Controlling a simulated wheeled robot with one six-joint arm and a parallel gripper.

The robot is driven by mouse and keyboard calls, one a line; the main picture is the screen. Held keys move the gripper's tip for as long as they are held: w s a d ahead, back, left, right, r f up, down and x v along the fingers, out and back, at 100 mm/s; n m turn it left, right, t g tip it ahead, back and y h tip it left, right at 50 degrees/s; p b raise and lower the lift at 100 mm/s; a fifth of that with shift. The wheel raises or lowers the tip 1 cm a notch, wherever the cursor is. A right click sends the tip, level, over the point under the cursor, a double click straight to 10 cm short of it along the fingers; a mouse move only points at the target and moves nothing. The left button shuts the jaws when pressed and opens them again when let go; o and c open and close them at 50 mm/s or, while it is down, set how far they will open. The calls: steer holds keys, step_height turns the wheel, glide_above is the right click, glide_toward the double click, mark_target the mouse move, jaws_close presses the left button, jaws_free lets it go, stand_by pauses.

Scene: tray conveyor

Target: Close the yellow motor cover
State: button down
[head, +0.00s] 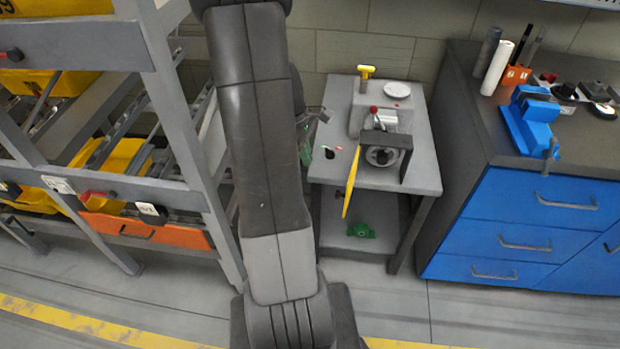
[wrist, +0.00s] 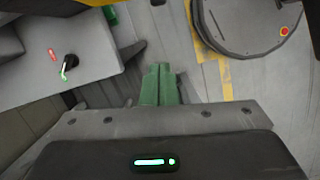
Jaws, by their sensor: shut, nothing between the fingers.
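The yellow motor cover (head: 352,175) is a flat panel in the head view. It stands open, swung out from the left side of the motor unit (head: 382,155) on the grey table, and reaches past the table's front edge. In the wrist view a yellow strip (wrist: 40,9) crosses the top left, probably the cover's edge. My gripper (head: 305,152) is left of the cover, beside the table's left edge and partly hidden by my arm. Its green fingers (wrist: 160,70) are together in the wrist view, with nothing between them. I see no clear contact with the cover.
A small black lever (head: 330,152) stands on the grey table (head: 420,178) near its left edge. A yellow T-handle (head: 366,71) and a white disc (head: 397,90) are at the back. A rack (head: 185,120) stands left; a blue cabinet (head: 530,215) stands right. A green part (head: 361,230) lies on the lower shelf.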

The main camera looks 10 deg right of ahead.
steer(key=s+d+f, duration=0.3)
steer(key=d+f, duration=0.2)
steer(key=f, duration=0.4)
steer(key=shift+d+f, duration=0.15)
steer(key=shift+d, duration=0.25)
steer(key=shift+s, duration=0.15)
